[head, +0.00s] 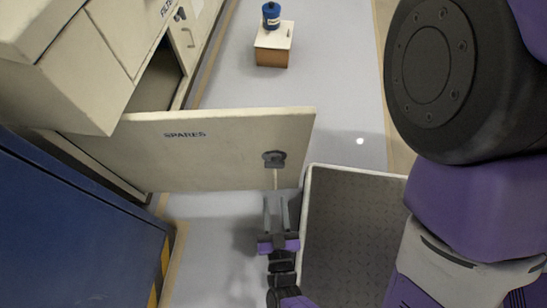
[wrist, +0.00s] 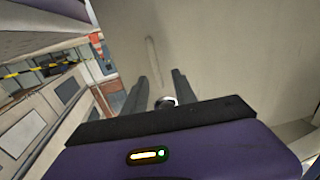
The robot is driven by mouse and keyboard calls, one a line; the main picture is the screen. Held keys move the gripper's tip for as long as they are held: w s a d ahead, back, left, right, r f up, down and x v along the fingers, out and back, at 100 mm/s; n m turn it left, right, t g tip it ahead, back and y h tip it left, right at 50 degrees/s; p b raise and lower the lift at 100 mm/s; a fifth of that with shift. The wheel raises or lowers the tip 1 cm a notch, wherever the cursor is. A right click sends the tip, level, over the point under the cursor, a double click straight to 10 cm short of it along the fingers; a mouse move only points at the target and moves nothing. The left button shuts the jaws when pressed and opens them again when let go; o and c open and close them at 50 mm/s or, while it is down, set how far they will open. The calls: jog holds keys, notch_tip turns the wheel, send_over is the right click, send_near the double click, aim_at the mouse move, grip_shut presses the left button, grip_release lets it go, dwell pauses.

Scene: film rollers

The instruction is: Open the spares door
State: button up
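The spares door (head: 225,150) is a cream panel labelled SPARES. In the head view it stands swung well out from the cabinet (head: 85,150), with a dark opening behind it. A dark latch plate (head: 273,158) with a pale bar handle (head: 275,179) sits near its free edge. My gripper (head: 276,201) is just below the handle, in front of the door. In the wrist view the gripper (wrist: 161,77) shows two separated fingers pointing at the pale door face (wrist: 215,50), with the bar handle (wrist: 152,55) beyond them. Nothing is clearly held; contact with the door cannot be told.
A grey plate-topped platform (head: 350,235) with a pale rim stands right of my gripper. A blue cabinet (head: 75,235) fills the lower left. Grey floor (head: 330,85) beyond the door is clear.

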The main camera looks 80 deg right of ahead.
jog(key=shift+v, duration=1.35)
jog(key=w+d+r+t+y, duration=0.3)
jog(key=w+d+t, duration=0.1)
jog(key=s+a+r+n+t+y+p, duration=0.1)
jog(key=a+r+n+t+y, duration=0.2)
jog(key=r+n+y, duration=0.7)
jog(key=s+a+r+n+t+y, duration=0.25)
jog(key=r+n+y, duration=0.25)
jog(key=r, duration=0.9)
notch_tip(320, 180, up, 34)
jog(key=p, duration=3.4)
jog(key=shift+w+a+t+h, duration=0.3)
jog(key=shift+a+t, duration=0.05)
jog(key=shift+a, duration=0.05)
